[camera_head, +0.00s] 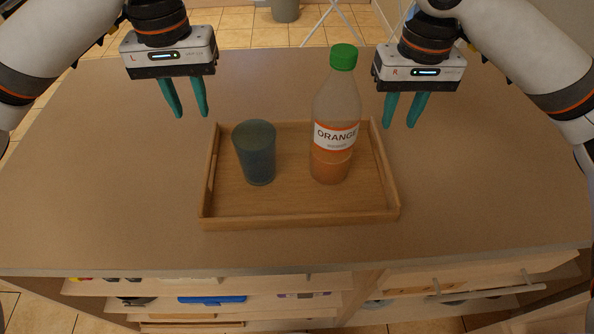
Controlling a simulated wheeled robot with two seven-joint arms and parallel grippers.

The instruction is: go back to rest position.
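My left gripper (192,112) is above the table at the upper left, its two teal fingers apart with nothing between them. My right gripper (400,122) is at the upper right, beside the bottle, its fingers also apart and empty. A wooden tray (300,216) lies on the table between them. A dark blue-grey cup (256,153) stands upright in the tray's left half. A clear bottle (336,110) with a green cap, an orange label and some orange drink at the bottom stands upright in the tray's right half. Neither gripper touches the cup or bottle.
The brown tabletop (110,190) is bare around the tray. Below its front edge are open drawers or shelves (210,288) with small items, one of them blue. A grey bin (285,10) and thin white legs (330,20) stand on the tiled floor behind.

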